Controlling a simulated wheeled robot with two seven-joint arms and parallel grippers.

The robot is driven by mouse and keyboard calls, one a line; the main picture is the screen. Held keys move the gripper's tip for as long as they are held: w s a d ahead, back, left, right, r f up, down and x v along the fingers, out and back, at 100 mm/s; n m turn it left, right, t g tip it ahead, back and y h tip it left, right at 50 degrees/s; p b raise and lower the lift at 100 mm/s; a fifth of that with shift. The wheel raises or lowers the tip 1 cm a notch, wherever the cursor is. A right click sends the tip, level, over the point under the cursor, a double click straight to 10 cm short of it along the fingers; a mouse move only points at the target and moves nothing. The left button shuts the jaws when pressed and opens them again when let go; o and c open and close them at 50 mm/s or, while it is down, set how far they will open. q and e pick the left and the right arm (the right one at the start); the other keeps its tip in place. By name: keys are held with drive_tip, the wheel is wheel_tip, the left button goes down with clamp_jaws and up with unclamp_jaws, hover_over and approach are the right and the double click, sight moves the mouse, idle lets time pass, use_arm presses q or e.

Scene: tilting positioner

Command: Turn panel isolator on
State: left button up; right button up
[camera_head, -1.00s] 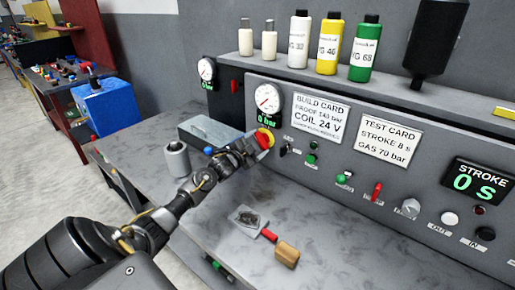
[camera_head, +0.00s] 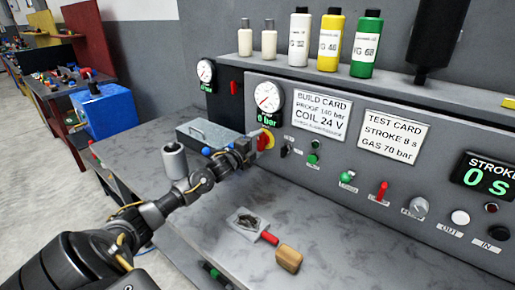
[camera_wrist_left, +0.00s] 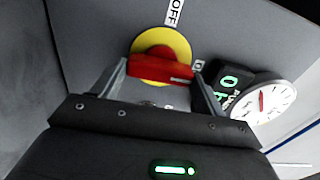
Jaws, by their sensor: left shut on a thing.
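The panel isolator is a red handle (camera_wrist_left: 160,69) on a yellow round plate (camera_wrist_left: 178,43), on the grey panel's left part below the gauge. An "OFF" label (camera_wrist_left: 175,12) sits beside the yellow plate in the wrist view. My left gripper (camera_head: 250,147) is at the isolator, and its two fingers stand at either end of the red handle in the wrist view (camera_wrist_left: 160,78), shut on it. My right gripper is not in view.
A pressure gauge (camera_head: 268,97) and a 0 bar display (camera_head: 269,118) are just above the isolator. Knobs and a red lever (camera_head: 382,191) line the panel to the right. A grey cup (camera_head: 173,160), a grey box (camera_head: 205,134) and a wooden block (camera_head: 288,259) stand on the bench.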

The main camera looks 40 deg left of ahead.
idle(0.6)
use_arm(q)
drive_tip(key=o, duration=1)
drive_tip(key=shift+s, duration=0.1)
drive_tip(key=shift+s+f, duration=0.1)
drive_tip(key=shift+s, duration=0.15)
drive_tip(key=shift+s+d+b, duration=0.1)
drive_tip(key=shift+s+b, duration=1.15)
drive_tip(key=shift+s, duration=3.8)
